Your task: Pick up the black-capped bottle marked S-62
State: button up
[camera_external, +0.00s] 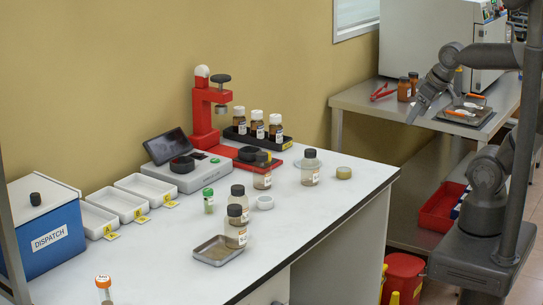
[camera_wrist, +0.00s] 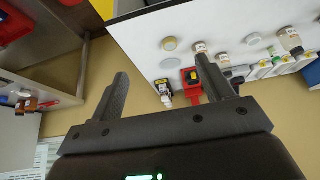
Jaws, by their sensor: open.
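Several dark-capped bottles stand upright on the white bench in the external view: one by the red stand (camera_external: 262,179), one to its right (camera_external: 310,176), and two close together nearer the front (camera_external: 238,209) (camera_external: 236,238). Each has a white label, but the writing is too small to read, so I cannot tell which is S-62. My gripper (camera_external: 413,112) is in the air right of the bench, apart from all the bottles. In the wrist view its two fingers (camera_wrist: 161,70) are spread with nothing between them.
A blue dispatch box (camera_external: 45,240) stands left.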

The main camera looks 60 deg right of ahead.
jog(key=w+a+r+m+g, duration=0.1)
jog(key=w+r, duration=0.1)
jog(key=w, duration=0.3)
jog(key=w+a+r, duration=0.2)
jog(key=w+r, duration=0.1)
jog(key=w, duration=0.3)
jog(key=m+g, duration=0.3)
jog(key=g, duration=0.2)
send_over(262, 166)
jog(key=w+d, duration=0.2)
jog(key=d, duration=0.1)
jog(key=f, duration=1.2)
jog(key=shift+a+f, duration=0.2)
jog(key=shift+f, duration=0.1)
notch_tip(262, 166, down, 5)
jog(key=shift+f, duration=0.15)
jog(key=f, duration=0.5)
jog(key=shift+s+a+f, duration=0.25)
jog(key=shift+s+f, duration=0.05)
jog(key=shift+s, duration=0.05)
